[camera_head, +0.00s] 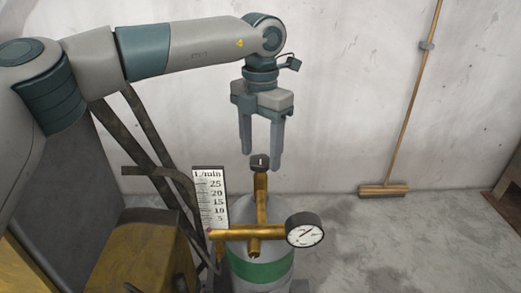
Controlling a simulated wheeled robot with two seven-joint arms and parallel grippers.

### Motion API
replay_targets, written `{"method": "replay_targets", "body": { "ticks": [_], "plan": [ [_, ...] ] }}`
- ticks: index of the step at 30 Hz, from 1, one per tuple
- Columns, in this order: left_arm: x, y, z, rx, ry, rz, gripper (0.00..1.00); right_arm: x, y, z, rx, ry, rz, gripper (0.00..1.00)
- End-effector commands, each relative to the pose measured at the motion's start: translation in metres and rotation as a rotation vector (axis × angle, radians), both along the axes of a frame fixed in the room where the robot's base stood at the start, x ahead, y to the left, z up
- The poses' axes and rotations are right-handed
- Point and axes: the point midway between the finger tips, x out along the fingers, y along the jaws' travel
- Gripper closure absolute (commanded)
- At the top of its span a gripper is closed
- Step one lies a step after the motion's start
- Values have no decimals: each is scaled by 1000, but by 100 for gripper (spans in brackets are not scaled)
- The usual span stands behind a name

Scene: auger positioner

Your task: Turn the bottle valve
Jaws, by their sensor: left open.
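The bottle valve knob (260,161) is a small dark knob on top of an upright brass stem (261,186). The stem rises from a grey gas bottle (244,214) with a green band (262,268). My left gripper (262,161) points straight down with its two fingers spread. In the head view its fingertips appear on either side of the knob or just behind it; the exact depth is hard to tell. It holds nothing. My right gripper is not in view.
A brass crosspiece (234,233) carries a round gauge (304,230) and a white flow scale (211,200). A dark metal frame (150,172) and yellow box (143,255) stand at left. A broom (384,190) leans on the wall.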

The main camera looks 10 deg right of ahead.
Motion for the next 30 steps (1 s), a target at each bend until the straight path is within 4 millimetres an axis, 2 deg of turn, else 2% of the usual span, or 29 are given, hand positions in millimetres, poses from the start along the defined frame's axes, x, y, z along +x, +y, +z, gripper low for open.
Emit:
{"method": "replay_targets", "body": {
  "ticks": [5,14,19,20,30],
  "plan": [
    [0,0,-10,-1,-1,0,42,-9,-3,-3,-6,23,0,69],
    [0,0,-11,-1,-1,0,42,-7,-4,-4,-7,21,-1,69],
    [0,0,-11,-1,-1,0,80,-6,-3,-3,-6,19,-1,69],
    [0,0,-11,-1,-1,0,82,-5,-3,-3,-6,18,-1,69],
    [0,0,-12,-1,-1,23,82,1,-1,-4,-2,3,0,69]
  ]
}}
